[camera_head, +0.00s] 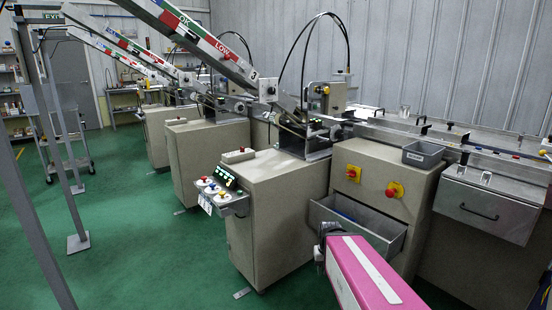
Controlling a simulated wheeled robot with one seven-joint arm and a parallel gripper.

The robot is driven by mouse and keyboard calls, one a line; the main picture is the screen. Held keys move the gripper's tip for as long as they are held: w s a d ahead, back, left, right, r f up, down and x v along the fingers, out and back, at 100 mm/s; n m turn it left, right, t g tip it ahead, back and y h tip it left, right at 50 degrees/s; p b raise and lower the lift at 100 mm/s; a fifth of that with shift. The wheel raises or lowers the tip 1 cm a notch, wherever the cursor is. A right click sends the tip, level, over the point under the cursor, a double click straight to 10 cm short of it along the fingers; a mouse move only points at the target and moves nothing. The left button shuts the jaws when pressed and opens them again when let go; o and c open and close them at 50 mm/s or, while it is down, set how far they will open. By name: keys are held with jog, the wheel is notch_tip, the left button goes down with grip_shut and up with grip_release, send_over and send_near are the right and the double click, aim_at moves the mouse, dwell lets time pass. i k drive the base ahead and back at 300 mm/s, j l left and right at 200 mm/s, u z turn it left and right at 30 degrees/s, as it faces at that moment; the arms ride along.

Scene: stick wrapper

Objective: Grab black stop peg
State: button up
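Several small black pieces that look like stop pegs stand along the machine's top rail at the right. One black peg (425,129) is near the rail's left part. Another black peg (465,137) is farther right, and a third black piece (463,159) is nearer the front edge. They are too small to tell apart in detail. A pink arm link with a white stripe, apparently mine, reaches up from the bottom edge in front of the machine. I see no gripper fingers. The arm is well below and left of the pegs, touching none of them.
A grey bin (423,154) sits on the cabinet top. Below it an open metal drawer (385,243) juts out near the pink link. A closed drawer (487,209) is at the right. A button panel (222,193) sticks out left. Green floor (130,245) is clear at left.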

aim_at(466, 154)
jog(key=z, duration=1.4)
